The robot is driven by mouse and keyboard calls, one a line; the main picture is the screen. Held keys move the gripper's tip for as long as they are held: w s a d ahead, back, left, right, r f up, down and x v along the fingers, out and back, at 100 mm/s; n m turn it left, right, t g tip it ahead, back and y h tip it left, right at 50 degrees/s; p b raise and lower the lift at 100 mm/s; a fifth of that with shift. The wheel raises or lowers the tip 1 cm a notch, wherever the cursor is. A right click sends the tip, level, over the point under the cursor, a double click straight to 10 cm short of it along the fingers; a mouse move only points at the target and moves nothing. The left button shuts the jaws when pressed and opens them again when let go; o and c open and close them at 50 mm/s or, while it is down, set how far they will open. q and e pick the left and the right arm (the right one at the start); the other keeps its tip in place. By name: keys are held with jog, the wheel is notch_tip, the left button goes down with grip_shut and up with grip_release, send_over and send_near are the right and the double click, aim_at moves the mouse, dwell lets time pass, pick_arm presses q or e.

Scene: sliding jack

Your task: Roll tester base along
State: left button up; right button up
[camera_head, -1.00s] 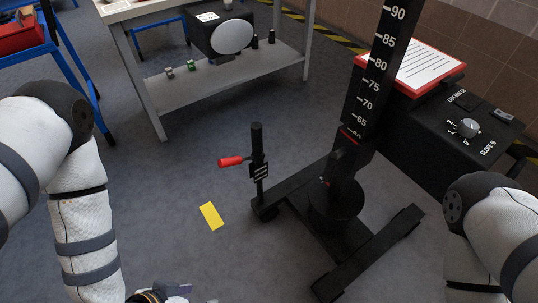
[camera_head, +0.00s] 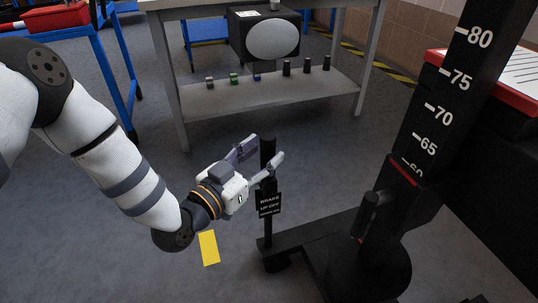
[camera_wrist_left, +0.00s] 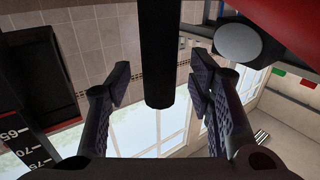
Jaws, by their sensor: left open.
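The black tester base (camera_head: 315,233) stands on the grey floor, with a tall numbered mast (camera_head: 432,130) on it. A thin black upright post (camera_head: 267,222) rises from its left end and bears a "BRAKE UP OFF" plate (camera_head: 269,204). My left gripper (camera_head: 261,158) is at the top of this post, its fingers open. In the left wrist view the post's end (camera_wrist_left: 159,75) shows between the two spread fingers (camera_wrist_left: 160,88), with gaps on both sides. The red-gripped lever is hidden in the head view. My right gripper is out of view.
A yellow mark (camera_head: 209,248) lies on the floor left of the base. A grey shelf table (camera_head: 300,98) with small parts stands behind. A blue frame (camera_head: 98,70) is at the back left. A black unit with a red-edged board (camera_head: 500,92) is at the right. Floor between is clear.

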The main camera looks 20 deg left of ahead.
pick_arm(q)
jog(key=shift+x, duration=1.2)
grip_shut()
